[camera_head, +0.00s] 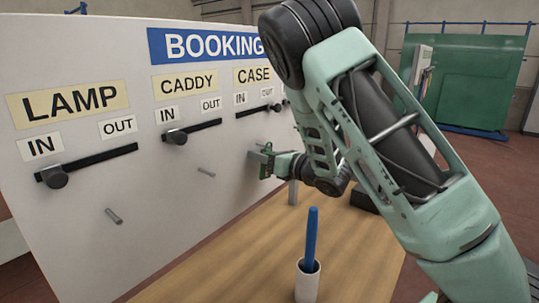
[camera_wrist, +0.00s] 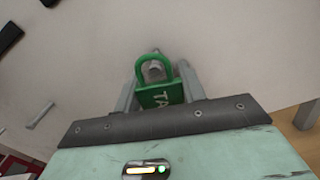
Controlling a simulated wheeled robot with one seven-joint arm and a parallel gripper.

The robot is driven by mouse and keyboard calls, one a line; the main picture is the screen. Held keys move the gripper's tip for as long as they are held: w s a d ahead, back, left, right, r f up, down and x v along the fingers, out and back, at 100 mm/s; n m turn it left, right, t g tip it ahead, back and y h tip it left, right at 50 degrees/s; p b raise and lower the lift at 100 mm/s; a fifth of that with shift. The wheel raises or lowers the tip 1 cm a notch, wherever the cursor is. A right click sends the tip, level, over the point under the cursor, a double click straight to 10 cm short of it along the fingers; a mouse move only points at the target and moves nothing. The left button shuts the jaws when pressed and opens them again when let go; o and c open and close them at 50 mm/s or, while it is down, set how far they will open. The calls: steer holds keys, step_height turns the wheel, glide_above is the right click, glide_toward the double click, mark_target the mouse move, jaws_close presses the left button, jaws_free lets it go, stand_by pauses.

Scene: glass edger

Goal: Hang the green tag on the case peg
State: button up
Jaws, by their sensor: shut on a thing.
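My gripper (camera_head: 264,158) is close to the white board, below the CASE label (camera_head: 254,75). In the wrist view my gripper (camera_wrist: 157,92) is shut on the green tag (camera_wrist: 160,96), with one finger on each side. The grey case peg (camera_wrist: 153,72) appears inside the tag's loop in the wrist view. I cannot tell whether the peg passes through the loop or stands just behind it. In the head view this peg is hidden.
The booking board (camera_head: 150,225) has sliders under LAMP, CADDY and CASE. The lamp peg (camera_head: 113,216) and caddy peg (camera_head: 206,172) are bare. A white cup (camera_head: 307,281) holding a blue stick (camera_head: 312,238) stands on the wooden table (camera_head: 245,255), whose front left is clear.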

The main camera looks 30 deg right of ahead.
steer(key=shift+w+a, duration=0.2)
steer(key=shift+w, duration=0.25)
steer(key=o, duration=1)
steer(key=shift+w, duration=0.1)
steer(key=shift+c, duration=0.2)
steer(key=shift+o, duration=0.4)
steer(key=shift+w, duration=0.1)
steer(key=shift+d, duration=0.2)
steer(key=b+v, duration=1.4)
steer(key=v, duration=0.4)
steer(key=shift+s+d+h+b, duration=0.25)
steer(key=shift+s+h+b, duration=0.05)
